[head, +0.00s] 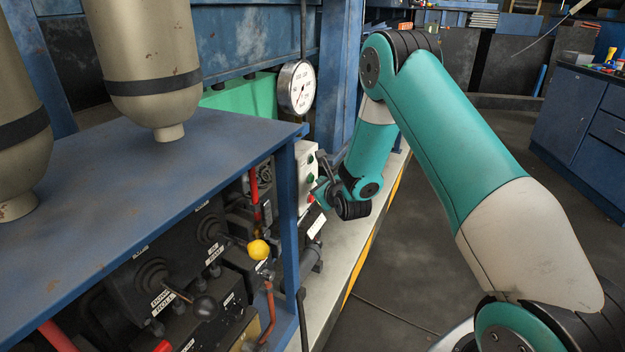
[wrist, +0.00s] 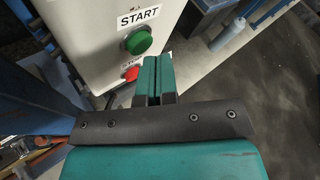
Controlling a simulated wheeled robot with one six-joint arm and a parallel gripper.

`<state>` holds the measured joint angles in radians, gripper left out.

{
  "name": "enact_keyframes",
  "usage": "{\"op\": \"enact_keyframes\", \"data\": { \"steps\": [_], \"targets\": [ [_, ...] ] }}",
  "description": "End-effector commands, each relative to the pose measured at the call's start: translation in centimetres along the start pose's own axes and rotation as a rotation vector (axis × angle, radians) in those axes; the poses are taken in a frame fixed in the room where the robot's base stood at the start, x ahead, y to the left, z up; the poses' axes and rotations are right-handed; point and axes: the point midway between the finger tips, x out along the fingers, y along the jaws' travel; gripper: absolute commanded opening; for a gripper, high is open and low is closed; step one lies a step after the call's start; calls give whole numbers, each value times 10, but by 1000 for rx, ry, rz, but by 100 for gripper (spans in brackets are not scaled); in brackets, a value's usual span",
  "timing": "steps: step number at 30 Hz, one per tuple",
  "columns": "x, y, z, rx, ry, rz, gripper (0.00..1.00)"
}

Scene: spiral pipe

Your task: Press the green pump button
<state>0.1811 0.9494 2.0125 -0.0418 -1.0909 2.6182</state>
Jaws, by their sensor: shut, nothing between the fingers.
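The green button (wrist: 138,41) sits under a START label on a pale control box (wrist: 100,45) in the wrist view. A red button (wrist: 131,73) is just below it, partly hidden by my fingers. My gripper (wrist: 153,62) is shut and empty, its tips just below and to the right of the green button. I cannot tell how far the tips are from the box face.
A pressure gauge (head: 296,87) hangs above the box. A blue bench (head: 150,190) with levers, a yellow knob (head: 258,249) and red pipes stands at left. A pale ledge (head: 335,270) runs beside it. Open floor (head: 440,250) and a blue cabinet (head: 580,115) lie to the right.

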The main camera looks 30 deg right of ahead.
Motion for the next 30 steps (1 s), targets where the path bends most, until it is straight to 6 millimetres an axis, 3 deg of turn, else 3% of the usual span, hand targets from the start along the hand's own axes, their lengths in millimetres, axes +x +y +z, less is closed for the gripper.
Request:
{"op": "enact_keyframes", "data": {
  "steps": [30],
  "targets": [
    [5,4,4,0,-1,0,0]
  ]
}}
